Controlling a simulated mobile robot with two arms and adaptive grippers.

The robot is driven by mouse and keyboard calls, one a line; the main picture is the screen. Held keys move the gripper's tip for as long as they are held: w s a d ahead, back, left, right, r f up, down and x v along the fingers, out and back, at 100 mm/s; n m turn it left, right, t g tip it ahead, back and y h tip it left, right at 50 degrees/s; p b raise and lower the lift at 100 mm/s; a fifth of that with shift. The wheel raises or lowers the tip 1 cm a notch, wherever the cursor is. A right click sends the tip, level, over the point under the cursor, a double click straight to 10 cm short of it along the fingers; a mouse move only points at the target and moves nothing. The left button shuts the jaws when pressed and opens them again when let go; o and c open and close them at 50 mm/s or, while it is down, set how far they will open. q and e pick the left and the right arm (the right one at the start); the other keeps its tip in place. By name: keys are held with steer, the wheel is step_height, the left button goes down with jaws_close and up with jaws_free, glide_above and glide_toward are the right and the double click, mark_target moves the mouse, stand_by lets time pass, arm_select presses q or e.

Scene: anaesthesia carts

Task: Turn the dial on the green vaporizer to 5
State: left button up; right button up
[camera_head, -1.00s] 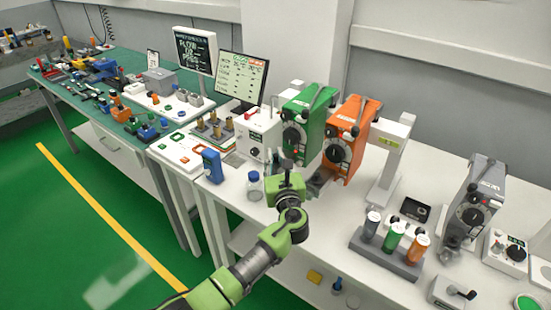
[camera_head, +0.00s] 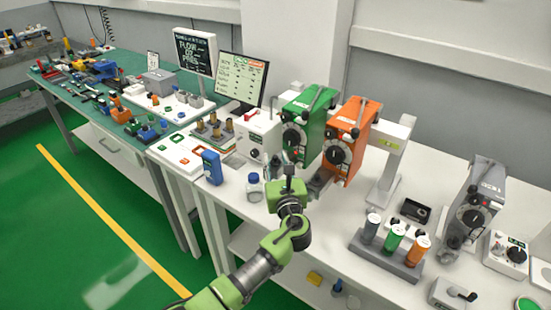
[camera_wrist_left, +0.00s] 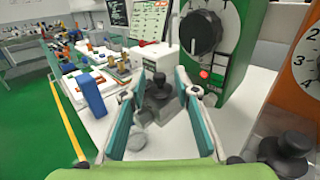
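The green vaporizer (camera_head: 312,112) stands upright on the white bench, left of the orange vaporizer (camera_head: 349,133). Its black dial (camera_head: 293,138) faces the front. The dial also shows large in the left wrist view (camera_wrist_left: 201,33), up and right of the fingers; its setting is too small to read. My left gripper (camera_head: 288,167) is in front of and below that dial, apart from it. In the wrist view its two teal-padded fingers (camera_wrist_left: 162,84) are spread with nothing gripped. A dark grey fitting (camera_wrist_left: 159,92) shows beyond the gap between them. My right gripper is not in view.
A blue box (camera_head: 211,167) and a blue-capped jar (camera_head: 254,187) stand left of my gripper. A rack (camera_head: 385,254) with several bottles and a grey vaporizer (camera_head: 472,205) stand to the right. A monitor (camera_head: 243,78) is behind.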

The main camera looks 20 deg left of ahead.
arm_select(q)
steer(key=v, duration=1)
steer(key=shift+s, duration=0.25)
steer(key=shift+d, duration=0.1)
